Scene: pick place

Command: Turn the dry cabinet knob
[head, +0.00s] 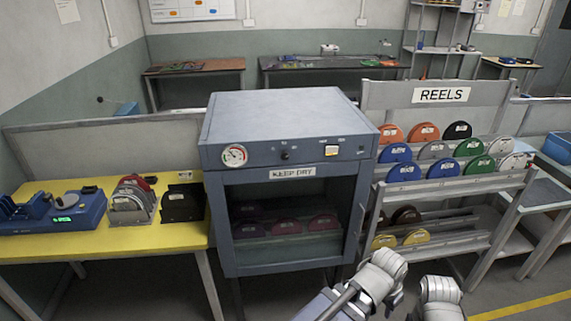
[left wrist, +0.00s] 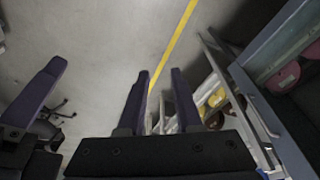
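The dry cabinet (head: 290,112) is a blue-grey box with a KEEP DRY label and a glass door, in the middle of the head view. Its small black knob (head: 285,155) sits on the front panel between a round gauge (head: 234,155) and a lit display (head: 331,151). My left gripper (left wrist: 160,75) is open and empty in the left wrist view, its two dark fingers apart over the floor. In the head view the left arm is low, below and right of the knob, well apart from it. My right arm is at the bottom right; its fingertips are hidden there.
A yellow table (head: 150,234) with a blue device (head: 52,214) and reels stands left. The REELS rack (head: 440,185) stands close to the cabinet's right side. The cabinet door handle (head: 359,220) sticks out near my left arm. The space before the knob is clear.

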